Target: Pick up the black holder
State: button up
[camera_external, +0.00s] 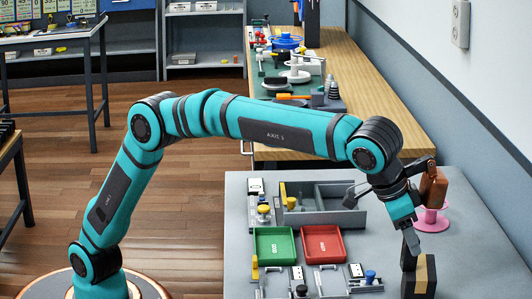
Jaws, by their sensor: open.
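A black, box-shaped piece with a tan band down its side (419,278) stands at the front right of the grey table; it is the piece that best fits the black holder. Its lower end is cut off by the picture edge. My gripper (409,251) points down at its top from above and behind. The fingers overlap the piece's upper edge in this view, so I cannot tell whether they touch it. The gripper is open, and nothing is seen held in it.
A green tray (273,245), a red tray (323,244) and a grey divided box (322,207) lie to the left. The table's right side is mostly clear.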

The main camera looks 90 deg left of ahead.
jog(key=x, duration=0.3)
jog(key=shift+w+f, duration=0.15)
jog(key=shift+f, duration=0.2)
jog(key=shift+c, duration=0.2)
grip_shut()
jog(key=shift+r, duration=0.1)
